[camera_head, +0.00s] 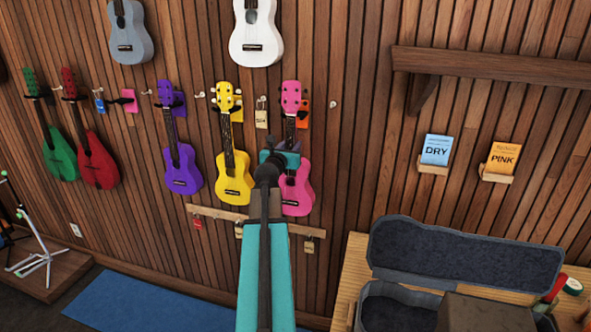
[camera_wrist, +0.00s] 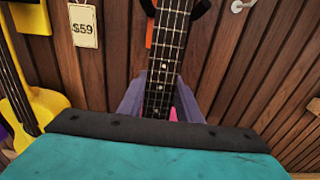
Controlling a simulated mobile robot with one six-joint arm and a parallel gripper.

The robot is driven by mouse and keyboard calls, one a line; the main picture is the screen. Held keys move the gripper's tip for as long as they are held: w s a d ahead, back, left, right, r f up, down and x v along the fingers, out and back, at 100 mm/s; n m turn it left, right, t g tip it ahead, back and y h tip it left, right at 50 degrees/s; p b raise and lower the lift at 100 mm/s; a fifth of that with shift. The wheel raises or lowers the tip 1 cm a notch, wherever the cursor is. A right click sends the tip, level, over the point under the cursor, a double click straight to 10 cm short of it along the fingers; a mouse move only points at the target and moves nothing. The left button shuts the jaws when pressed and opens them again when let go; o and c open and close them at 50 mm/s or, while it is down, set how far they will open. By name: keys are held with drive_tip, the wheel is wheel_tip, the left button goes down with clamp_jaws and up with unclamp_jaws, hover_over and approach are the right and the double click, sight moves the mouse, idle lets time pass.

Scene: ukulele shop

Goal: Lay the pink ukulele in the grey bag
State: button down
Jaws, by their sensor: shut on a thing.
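The pink ukulele (camera_head: 296,188) hangs upright on the wood-slat wall, right of the yellow one. My gripper (camera_head: 286,148) is at its neck, and my arm hides part of its body in the head view. In the wrist view my gripper (camera_wrist: 160,98) is shut on the dark fretted neck (camera_wrist: 171,42), one finger on each side. A dark wall hook is around the neck above the fingers. The grey bag (camera_head: 462,257) lies open at the lower right, its lid raised against the wall side. Part of its inside is hidden by a dark grey block in front.
The yellow ukulele (camera_head: 233,160) hangs close on the left, with purple, red and green ones beyond. A wooden shelf (camera_head: 490,68) juts out at upper right. A wooden rail with small tags (camera_head: 250,219) is below. The bag lies on a wooden bench (camera_head: 352,272).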

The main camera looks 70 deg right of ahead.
drive_tip(key=shift+a, duration=0.75)
drive_tip(key=shift+s+a+p, duration=0.15)
drive_tip(key=shift+a+p, duration=0.05)
drive_tip(key=shift+a, duration=1.25)
drive_tip(key=shift+s+a+p, duration=0.1)
drive_tip(key=shift+a+p, duration=0.05)
drive_tip(key=shift+a, duration=1.25)
idle(0.6)
